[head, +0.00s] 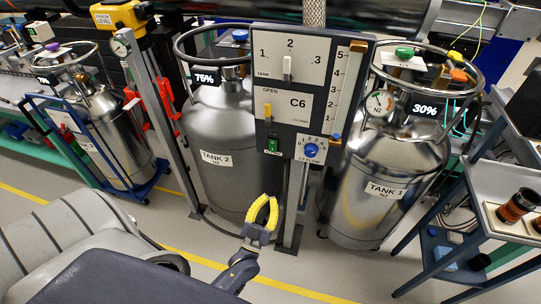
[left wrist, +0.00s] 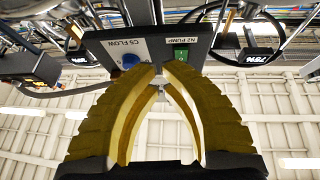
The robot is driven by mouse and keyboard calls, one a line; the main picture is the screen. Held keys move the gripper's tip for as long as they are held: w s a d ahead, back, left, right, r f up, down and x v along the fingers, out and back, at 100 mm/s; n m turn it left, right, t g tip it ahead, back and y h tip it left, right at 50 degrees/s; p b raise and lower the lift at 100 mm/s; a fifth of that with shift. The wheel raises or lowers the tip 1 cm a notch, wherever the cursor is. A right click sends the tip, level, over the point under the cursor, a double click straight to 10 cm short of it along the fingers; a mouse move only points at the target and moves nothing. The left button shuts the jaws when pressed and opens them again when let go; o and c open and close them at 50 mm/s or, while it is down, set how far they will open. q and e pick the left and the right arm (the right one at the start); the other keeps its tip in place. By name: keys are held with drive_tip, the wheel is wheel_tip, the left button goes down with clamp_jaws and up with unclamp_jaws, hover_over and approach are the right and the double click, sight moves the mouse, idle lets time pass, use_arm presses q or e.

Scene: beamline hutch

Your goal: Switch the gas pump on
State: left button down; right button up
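The gas pump switch is a small green rocker (head: 273,145) low on the dark control panel (head: 262,133), left of the blue flow knob (head: 311,150). In the left wrist view the green switch (left wrist: 180,53), labelled N2 PUMP, shows just beyond the fingertips, right of the blue knob (left wrist: 130,60). Whether it is on or off I cannot tell. My left gripper (head: 269,198) has yellow fingers with tips drawn together and nothing between them. It points up at the panel from below, apart from the switch. My right gripper is not in view.
Tank 2 (head: 215,125) stands left of the panel and Tank 1 (head: 375,190) right of it, both with ring handles. A slim post (head: 293,205) stands under the panel. A blue-grey cart (head: 445,250) stands at the right. The floor in front is clear.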

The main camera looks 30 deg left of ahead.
use_arm(q)
wheel_tip(320, 180, up, 5)
drive_tip(key=s+a+n+t+y, duration=0.1)
drive_tip(key=s+a+y, duration=0.1)
drive_tip(key=y, duration=0.1)
drive_tip(key=shift+s+r+n, duration=0.15)
drive_tip(key=shift+s+n, duration=0.05)
drive_tip(key=shift+n, duration=0.2)
approach(273, 143)
wheel_tip(273, 143, up, 4)
drive_tip(key=w, duration=0.1)
drive_tip(key=shift+w+a+f, duration=0.15)
drive_tip(key=shift+w+a, duration=0.05)
drive_tip(key=shift+w, duration=0.4)
drive_tip(key=shift+w+a+f, duration=0.15)
drive_tip(key=shift+w+a, duration=0.05)
drive_tip(key=shift+w, duration=0.4)
drive_tip(key=shift+w+a+f, duration=0.15)
drive_tip(key=shift+w+a, duration=0.05)
drive_tip(key=shift+w, duration=0.45)
drive_tip(key=shift+w, duration=0.1)
